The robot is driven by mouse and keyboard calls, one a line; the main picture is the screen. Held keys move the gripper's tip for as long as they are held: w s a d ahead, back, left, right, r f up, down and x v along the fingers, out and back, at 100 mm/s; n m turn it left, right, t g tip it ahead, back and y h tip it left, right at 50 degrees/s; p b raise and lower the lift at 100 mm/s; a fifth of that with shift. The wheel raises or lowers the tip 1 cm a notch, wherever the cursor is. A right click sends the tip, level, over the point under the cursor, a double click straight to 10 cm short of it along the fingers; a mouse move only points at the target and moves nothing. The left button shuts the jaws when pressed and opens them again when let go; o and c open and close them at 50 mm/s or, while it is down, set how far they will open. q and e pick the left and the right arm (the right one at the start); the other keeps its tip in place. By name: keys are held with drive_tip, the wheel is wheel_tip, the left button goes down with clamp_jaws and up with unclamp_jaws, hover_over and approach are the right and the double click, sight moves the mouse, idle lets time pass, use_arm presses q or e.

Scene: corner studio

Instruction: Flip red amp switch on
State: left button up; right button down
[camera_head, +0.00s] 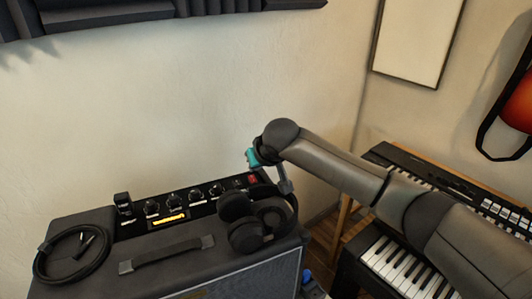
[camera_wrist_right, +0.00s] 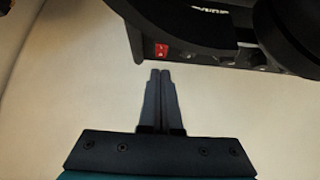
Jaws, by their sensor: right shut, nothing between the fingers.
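The red amp switch (camera_head: 252,179) sits at the right end of the black control panel on the amp (camera_head: 70,228). In the right wrist view the red switch (camera_wrist_right: 162,50) shows just beyond my fingertips, with a small gap between in the picture. My right gripper (camera_wrist_right: 160,72) is shut and empty, its two fingers together and pointing at the switch. In the head view my right arm reaches in from the right to above the panel's right end; its fingertips cannot be made out there. My left gripper is in neither view.
Black headphones (camera_head: 248,236) lie on the amp close to the switch. A coiled black cable (camera_head: 40,262) and a carry handle (camera_head: 166,252) are on the amp top. Keyboards (camera_head: 395,262) stand at the right. The wall (camera_head: 190,110) is close behind the amp.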

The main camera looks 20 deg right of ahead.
wheel_tip(320, 180, up, 2)
drive_tip(key=shift+s+r+p, duration=0.1)
drive_tip(key=shift+p, duration=0.75)
drive_tip(key=shift+s+r, duration=0.2)
drive_tip(key=shift+s+f+p+v, duration=0.1)
drive_tip(key=shift+s+f+v, duration=0.15)
drive_tip(key=shift+v, duration=1.3)
drive_tip(key=shift+s+f+p+v, duration=0.1)
drive_tip(key=shift+s+f+v, duration=0.15)
drive_tip(key=shift+v, duration=1.25)
drive_tip(key=shift+s+f+p+v, duration=0.1)
drive_tip(key=shift+s+f+v, duration=0.15)
drive_tip(key=shift+v, duration=1.3)
